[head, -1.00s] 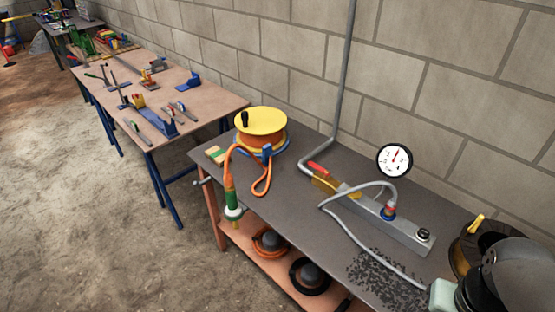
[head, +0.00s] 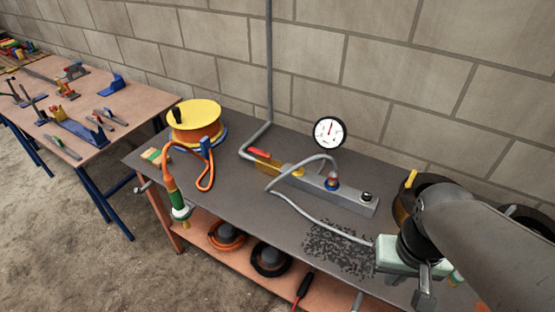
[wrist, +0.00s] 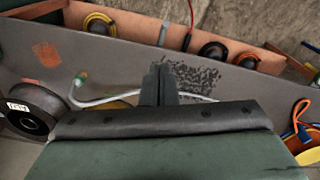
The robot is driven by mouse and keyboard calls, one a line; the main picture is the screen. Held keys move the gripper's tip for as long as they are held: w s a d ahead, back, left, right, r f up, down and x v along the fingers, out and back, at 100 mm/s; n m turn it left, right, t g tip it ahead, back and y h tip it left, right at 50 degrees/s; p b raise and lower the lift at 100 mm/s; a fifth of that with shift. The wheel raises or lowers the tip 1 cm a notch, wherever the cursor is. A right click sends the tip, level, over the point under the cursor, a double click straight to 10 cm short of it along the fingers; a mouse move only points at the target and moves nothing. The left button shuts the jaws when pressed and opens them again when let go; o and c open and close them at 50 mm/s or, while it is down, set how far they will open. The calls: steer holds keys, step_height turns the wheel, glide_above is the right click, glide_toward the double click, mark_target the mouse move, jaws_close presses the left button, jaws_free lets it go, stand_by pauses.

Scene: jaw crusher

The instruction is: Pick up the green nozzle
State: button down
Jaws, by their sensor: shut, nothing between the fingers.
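A green nozzle (head: 180,206) with a white collar hangs from the orange hose over the front left edge of the dark bench (head: 235,185). In the wrist view, another small green-tipped fitting (wrist: 81,78) sits at the end of the grey hose on the bench, left of my fingers. It partly shows in the head view (head: 456,277) beside my arm. My gripper (head: 423,292) is above the right part of the bench; in the wrist view its fingers (wrist: 166,72) are together and empty. The hanging nozzle is far to its left in the head view.
A yellow-topped hose reel (head: 194,115), a grey manifold (head: 318,188) and a round gauge (head: 330,132) stand along the wall side. A black spool (wrist: 33,110) is left in the wrist view. The lower shelf holds coils (head: 270,259). Black granules (head: 338,248) lie on the bench.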

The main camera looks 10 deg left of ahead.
steer(key=c, duration=2.1)
jaws_free()
steer(key=shift+c, duration=0.2)
steer(key=o, duration=1.2)
